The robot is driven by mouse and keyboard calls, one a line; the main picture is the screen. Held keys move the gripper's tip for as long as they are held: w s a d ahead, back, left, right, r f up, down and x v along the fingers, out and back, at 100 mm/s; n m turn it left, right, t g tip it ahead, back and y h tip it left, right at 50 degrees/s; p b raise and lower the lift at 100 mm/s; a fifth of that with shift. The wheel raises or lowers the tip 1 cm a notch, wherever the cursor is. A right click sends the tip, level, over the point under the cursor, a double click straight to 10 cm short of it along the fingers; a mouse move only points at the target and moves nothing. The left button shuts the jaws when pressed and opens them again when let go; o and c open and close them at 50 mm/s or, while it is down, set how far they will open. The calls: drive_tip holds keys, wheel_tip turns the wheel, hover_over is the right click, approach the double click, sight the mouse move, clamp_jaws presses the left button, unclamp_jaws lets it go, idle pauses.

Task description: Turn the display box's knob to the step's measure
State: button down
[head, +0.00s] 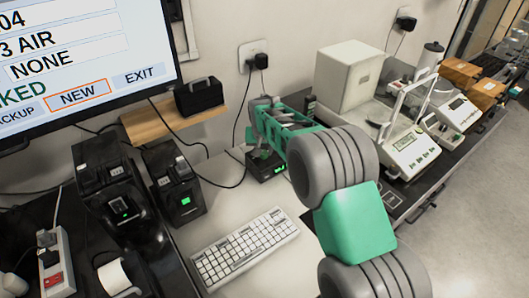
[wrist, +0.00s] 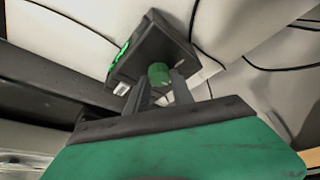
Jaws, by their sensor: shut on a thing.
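The display box (wrist: 165,40) is a small black box with a lit green readout. In the head view the display box (head: 266,165) stands on the pale table behind the keyboard, partly covered by my arm. Its green knob (wrist: 158,73) shows in the wrist view between the fingertips of my gripper (wrist: 160,84). The two fingers are closed on the knob's sides. The digits on the readout are too small to read.
A white keyboard (head: 243,247) lies in front of the box. Two black printers (head: 172,185) stand at left, below a large monitor (head: 80,60). A balance (head: 408,150) and a white cabinet (head: 350,80) stand at right. Black cables cross the table near the box.

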drive_tip(key=m+h, duration=0.1)
drive_tip(key=m, duration=0.2)
drive_tip(key=shift+a+r+m, duration=0.1)
drive_tip(key=shift+a+m, duration=0.05)
drive_tip(key=shift+m, duration=0.25)
drive_tip(key=m, duration=0.1)
drive_tip(key=m+g+h+p, duration=0.1)
drive_tip(key=m, duration=0.1)
drive_tip(key=shift+w+r+m+h, duration=0.1)
drive_tip(key=shift+m+h, duration=0.2)
drive_tip(key=m+g+h+p, duration=0.1)
drive_tip(key=m+p, duration=0.2)
drive_tip(key=p, duration=0.1)
drive_tip(key=shift+r+m, duration=0.1)
drive_tip(key=shift+m, duration=0.3)
drive_tip(key=shift+m+g+p, duration=0.3)
drive_tip(key=shift+m+p, duration=0.4)
drive_tip(key=shift+p, duration=0.35)
drive_tip(key=shift+f, duration=0.2)
drive_tip(key=c, duration=1.1)
unclamp_jaws()
